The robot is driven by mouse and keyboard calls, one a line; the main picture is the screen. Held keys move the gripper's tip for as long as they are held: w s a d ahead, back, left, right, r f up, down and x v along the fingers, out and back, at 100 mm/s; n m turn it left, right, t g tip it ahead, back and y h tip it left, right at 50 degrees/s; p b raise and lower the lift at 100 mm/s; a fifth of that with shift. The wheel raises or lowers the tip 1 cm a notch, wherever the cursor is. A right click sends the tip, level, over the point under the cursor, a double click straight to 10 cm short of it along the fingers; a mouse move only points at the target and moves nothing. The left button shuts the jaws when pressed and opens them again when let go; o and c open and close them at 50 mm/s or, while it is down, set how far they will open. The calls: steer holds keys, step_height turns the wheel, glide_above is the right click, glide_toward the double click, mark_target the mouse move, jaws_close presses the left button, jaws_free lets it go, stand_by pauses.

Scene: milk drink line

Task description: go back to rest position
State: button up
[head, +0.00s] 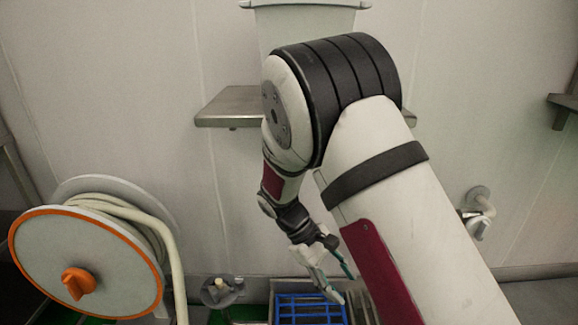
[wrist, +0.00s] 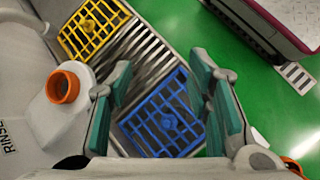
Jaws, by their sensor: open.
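My gripper (wrist: 160,95) is open and empty in the wrist view, its two green-padded fingers apart. Past the fingers lies a blue crate-like grid (wrist: 165,122) on a slatted metal rack. In the head view my arm reaches down in front of the wall, and my gripper (head: 322,268) hangs above the blue grid (head: 310,308). The arm hides part of the wall and shelf behind it.
A hose reel (head: 85,260) with an orange rim stands at left. A metal shelf (head: 230,107) bears a pale bin (head: 305,20). The wrist view shows a yellow grid (wrist: 93,27), a white container with an orange neck (wrist: 62,87) and open green floor (wrist: 270,110).

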steer(key=s+d+r+m+y, duration=0.3)
steer(key=s+r, duration=0.4)
steer(key=r, duration=0.3)
steer(key=s+d+r+m+y, duration=0.2)
steer(key=s+d+r, duration=0.2)
steer(key=s+r, duration=0.4)
steer(key=s+r+m+t+y, duration=0.2)
steer(key=s+r+m+t, duration=0.15)
steer(key=s, duration=1.25)
step_height(320, 180, up, 31)
steer(key=d+t+p, duration=0.1)
steer(key=t+p, duration=0.3)
steer(key=p, duration=2.5)
steer(key=shift+w+d, duration=0.1)
